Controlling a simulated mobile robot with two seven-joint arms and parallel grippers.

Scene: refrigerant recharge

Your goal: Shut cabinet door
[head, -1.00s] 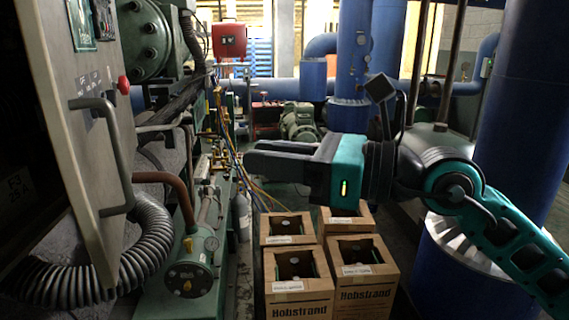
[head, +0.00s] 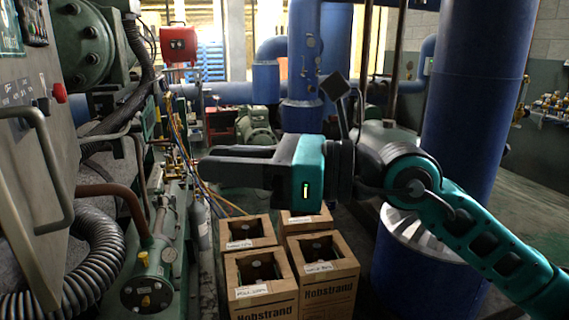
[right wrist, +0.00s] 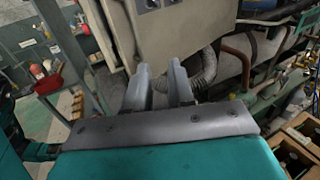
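The cabinet door (head: 22,185) is a grey panel at the left edge of the head view, with a bar handle (head: 50,165), a red knob and switches. Its left part is cut off by the picture edge, and I cannot tell its exact angle. My right gripper (head: 212,165) is in mid-air to the right of the door, pointing left, apart from the handle and empty. In the right wrist view a gap shows between its two fingers (right wrist: 162,88); a grey panel (right wrist: 190,25) with switches is beyond them. My left gripper is not in view.
Several open cardboard boxes (head: 262,296) stand on the floor below the right gripper. A ribbed grey hose (head: 95,245) and green machinery (head: 150,270) lie below and beside the door. A thick blue column (head: 475,110) stands at right.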

